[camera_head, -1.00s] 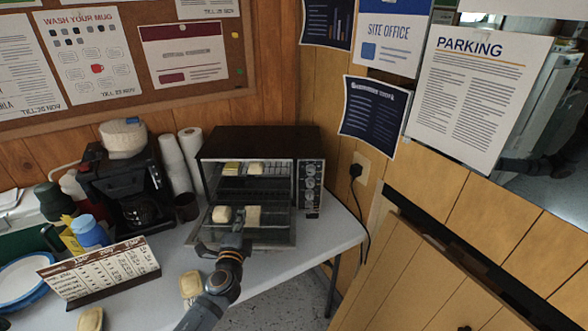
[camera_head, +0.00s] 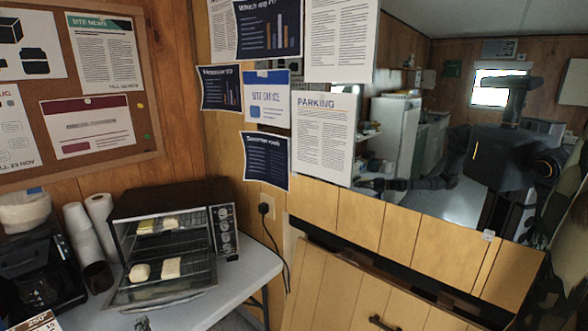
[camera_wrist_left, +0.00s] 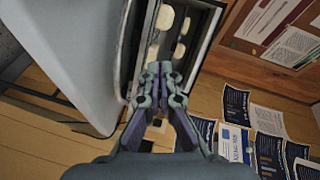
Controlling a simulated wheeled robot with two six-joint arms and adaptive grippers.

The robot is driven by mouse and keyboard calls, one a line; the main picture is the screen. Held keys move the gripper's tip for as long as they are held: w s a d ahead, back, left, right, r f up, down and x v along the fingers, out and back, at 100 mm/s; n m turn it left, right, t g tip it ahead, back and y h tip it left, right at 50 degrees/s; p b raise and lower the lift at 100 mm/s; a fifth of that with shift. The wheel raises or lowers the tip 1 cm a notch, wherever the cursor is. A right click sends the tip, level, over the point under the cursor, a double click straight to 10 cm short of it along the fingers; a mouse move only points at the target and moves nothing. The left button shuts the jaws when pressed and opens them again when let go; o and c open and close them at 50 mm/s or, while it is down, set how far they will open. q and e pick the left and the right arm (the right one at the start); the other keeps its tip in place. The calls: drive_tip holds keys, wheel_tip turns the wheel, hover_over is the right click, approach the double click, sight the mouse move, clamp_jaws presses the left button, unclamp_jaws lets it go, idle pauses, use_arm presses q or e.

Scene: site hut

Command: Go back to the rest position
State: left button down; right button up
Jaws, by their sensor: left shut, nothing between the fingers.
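My left gripper (camera_head: 143,323) shows only as a small piece at the bottom edge of the head view, just in front of the toaster oven (camera_head: 168,200). In the left wrist view its fingers (camera_wrist_left: 160,72) are together with nothing between them, near the oven front. The oven's door (camera_head: 160,296) is down. Pale bread pieces sit inside: two higher up (camera_head: 171,223) and two lower, a rounded roll (camera_head: 139,272) and a flat slice (camera_head: 171,267). My right gripper is not directly in view.
The oven stands on a white table (camera_head: 255,272) against the wall. Left of it are stacked cups (camera_head: 80,225), a dark mug (camera_head: 98,277) and a coffee maker (camera_head: 38,270). A plugged-in cable (camera_head: 264,209) hangs at the right.

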use_arm(q)
drive_tip(key=s+d+f+n+g+h, duration=0.2)
drive_tip(key=s+d+f+n+g, duration=0.15)
drive_tip(key=s, duration=0.35)
drive_tip(key=s+d+f+n+g+h, duration=0.25)
drive_tip(key=s+d+g, duration=0.2)
drive_tip(key=s, duration=0.25)
drive_tip(key=s+d+f+n+g+h, duration=0.25)
drive_tip(key=s+d+f, duration=0.2)
drive_tip(key=s, duration=0.25)
wheel_tip(320, 180, down, 23)
drive_tip(key=s+a+g+p, duration=0.2)
drive_tip(key=s+a+f+p, duration=0.1)
drive_tip(key=s+f, duration=1.4)
drive_tip(key=s, duration=0.3)
drive_tip(key=shift+s+a+g, duration=0.2)
drive_tip(key=shift+s+g, duration=0.05)
drive_tip(key=shift+g, duration=0.1)
use_arm(e)
drive_tip(key=r, duration=0.3)
drive_tip(key=shift+a, duration=0.35)
